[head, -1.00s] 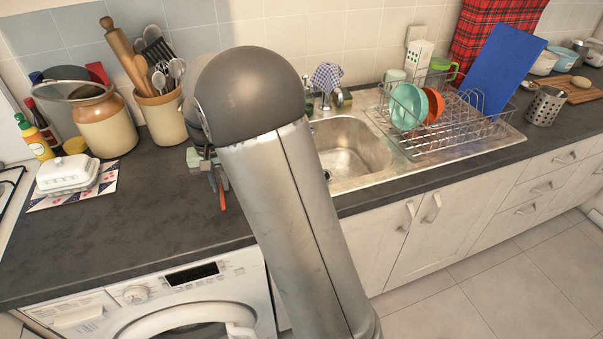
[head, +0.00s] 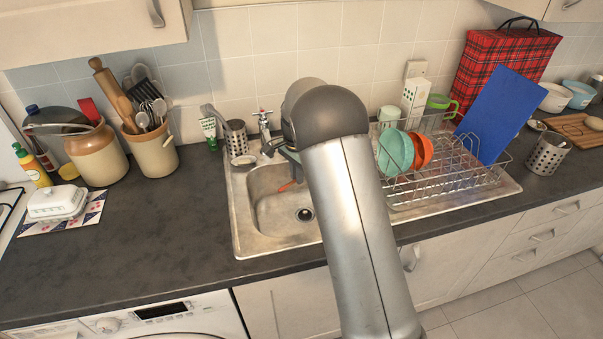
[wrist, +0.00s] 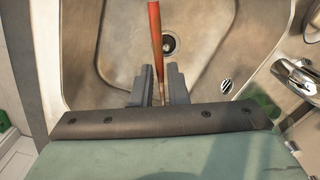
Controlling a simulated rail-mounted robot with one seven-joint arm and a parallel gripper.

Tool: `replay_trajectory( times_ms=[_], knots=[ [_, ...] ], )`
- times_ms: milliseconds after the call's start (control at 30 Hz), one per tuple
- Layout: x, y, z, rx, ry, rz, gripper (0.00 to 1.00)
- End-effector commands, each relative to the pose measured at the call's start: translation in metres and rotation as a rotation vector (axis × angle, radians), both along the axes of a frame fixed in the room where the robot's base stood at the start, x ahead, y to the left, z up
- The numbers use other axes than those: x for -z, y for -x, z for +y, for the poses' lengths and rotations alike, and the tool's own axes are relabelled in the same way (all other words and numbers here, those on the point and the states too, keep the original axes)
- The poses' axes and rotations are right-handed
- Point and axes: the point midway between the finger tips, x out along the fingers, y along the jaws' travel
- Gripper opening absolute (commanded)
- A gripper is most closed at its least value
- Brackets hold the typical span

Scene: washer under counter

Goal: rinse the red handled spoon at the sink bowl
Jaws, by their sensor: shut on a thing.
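My gripper (wrist: 158,92) is shut on the red handled spoon (wrist: 155,30), seen in the wrist view over the sink bowl. The red handle points away from the jaws, toward the drain side. The spoon's other end is hidden by my gripper. In the head view the red handle (head: 290,186) shows just left of my arm, above the left part of the sink bowl (head: 268,212). My arm hides most of the gripper there. The drain (wrist: 169,43) lies just right of the handle in the wrist view. The tap (wrist: 297,75) is at the right in that view.
A dish rack (head: 450,182) with plates stands right of the bowl. A metal utensil cup (head: 236,138) and a green-and-white tube (head: 209,132) stand behind the bowl. A utensil crock (head: 152,150) stands to the left. The counter (head: 160,215) left of the sink is mostly clear.

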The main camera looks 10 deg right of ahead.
Motion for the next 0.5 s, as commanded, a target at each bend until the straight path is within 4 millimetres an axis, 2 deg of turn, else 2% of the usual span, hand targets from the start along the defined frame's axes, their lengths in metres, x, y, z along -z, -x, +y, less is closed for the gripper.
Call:
replay_trajectory(
  times_ms=[233, 500],
  knots=[
    [0.006, -0.004, 0.002, 0.044, 0.0, 0.0, 0.0],
    [0.031, -0.004, 0.001, 0.043, 0.0, 0.001, 0.0]
  ],
)
